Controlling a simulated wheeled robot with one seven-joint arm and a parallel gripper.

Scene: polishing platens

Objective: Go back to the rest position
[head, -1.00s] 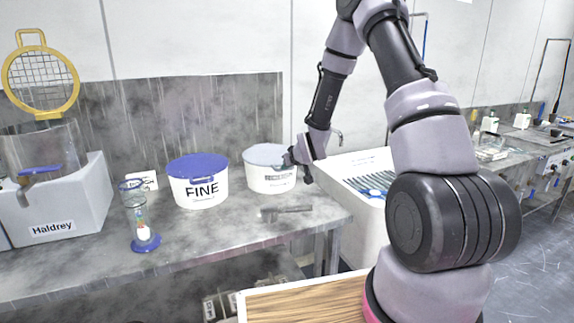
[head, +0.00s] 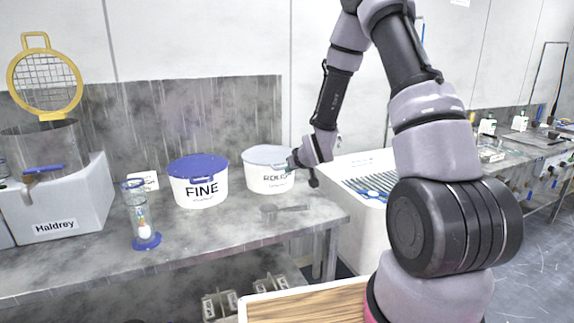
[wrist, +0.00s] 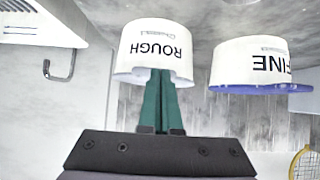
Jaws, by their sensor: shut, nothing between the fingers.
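My gripper (head: 292,161) is at the right side of the white tub marked ROUGH (head: 268,180), in front of its rim in the head view. In the wrist view, which is upside down, the two green fingers of my gripper (wrist: 161,80) are together with nothing between them. They overlap the ROUGH tub (wrist: 150,45) in that picture; I cannot tell whether they touch it. My arm comes down from above on the right.
A white tub marked FINE (head: 200,190) with a blue lid stands left of ROUGH. A white sink (head: 350,215) with blue slats is right of the grey bench (head: 110,255).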

